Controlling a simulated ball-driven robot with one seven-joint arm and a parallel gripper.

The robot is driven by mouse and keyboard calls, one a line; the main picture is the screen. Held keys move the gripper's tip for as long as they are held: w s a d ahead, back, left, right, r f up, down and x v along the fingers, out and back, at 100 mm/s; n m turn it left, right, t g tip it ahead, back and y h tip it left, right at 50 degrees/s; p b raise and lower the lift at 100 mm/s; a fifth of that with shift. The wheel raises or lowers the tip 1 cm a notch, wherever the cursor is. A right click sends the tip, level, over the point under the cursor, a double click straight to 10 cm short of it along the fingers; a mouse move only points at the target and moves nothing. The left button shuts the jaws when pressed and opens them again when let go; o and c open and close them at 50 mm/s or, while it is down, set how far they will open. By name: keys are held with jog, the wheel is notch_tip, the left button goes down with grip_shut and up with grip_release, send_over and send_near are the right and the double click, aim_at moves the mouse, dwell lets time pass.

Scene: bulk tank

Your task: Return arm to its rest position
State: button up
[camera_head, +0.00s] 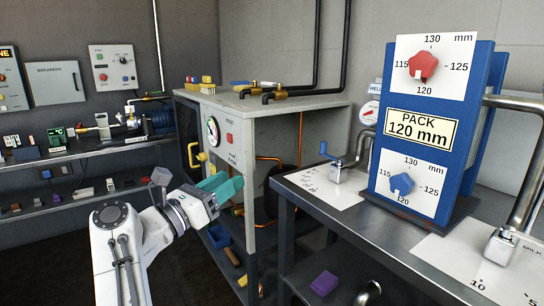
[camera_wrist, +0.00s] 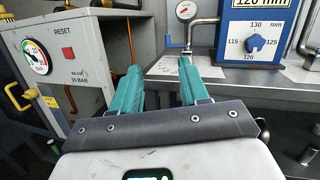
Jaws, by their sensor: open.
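My white arm (camera_head: 125,245) rises at the lower left of the head view and bends toward the middle. My gripper (camera_head: 228,184) has teal fingers that point right, in front of the grey cabinet (camera_head: 262,128). In the wrist view the two teal fingers of my gripper (camera_wrist: 159,70) stand apart with nothing held between them. They point toward the steel bench and the gap beside the cabinet. Whether the fingers touch anything cannot be told, but they seem to be in free air.
A steel bench (camera_head: 345,215) at the right carries a blue panel (camera_head: 470,110) with a red knob (camera_head: 423,66) and a blue knob (camera_head: 402,184), plus pipes with handles. Shelves (camera_head: 70,155) line the left wall. Blue and purple boxes lie low down. Dark floor is open at lower left.

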jog(key=w+d+f+n+t+y, duration=0.2)
jog(key=w+d+n+t+y, duration=0.2)
jog(key=d+n+t, duration=0.45)
jog(key=s+d+f+n+g+y, duration=0.1)
jog(key=d+f+n+y, duration=0.1)
jog(key=f+n+y, duration=0.5)
jog(key=s+d+f+n+g+y, duration=0.1)
jog(key=s+d+f+n+y, duration=0.15)
jog(key=n+y, duration=0.85)
jog(key=s+d+f+n+g+h, duration=0.3)
jog(key=s+d+f+n+g, duration=0.4)
jog(key=s+f, duration=0.5)
jog(key=s+d+f+n+g+h, duration=0.2)
jog(key=s+d+f+n+g, duration=0.6)
jog(key=f, duration=0.6)
jog(key=s+d+f+g+h, duration=0.1)
jog(key=s+d+g, duration=0.15)
jog(key=s, duration=0.65)
jog(key=s+d+f+g+h, duration=0.1)
jog(key=s+d, duration=0.3)
jog(key=s, duration=0.5)
jog(key=s+d+f+g+h, duration=0.2)
jog(key=s+d, duration=0.1)
jog(key=s, duration=0.6)
notch_tip(320, 180, up, 22)
jog(key=p, duration=2.1)
jog(key=shift+w+f+n+p, duration=0.15)
jog(key=shift+f+n+p, duration=0.15)
jog(key=shift+n, duration=0.15)
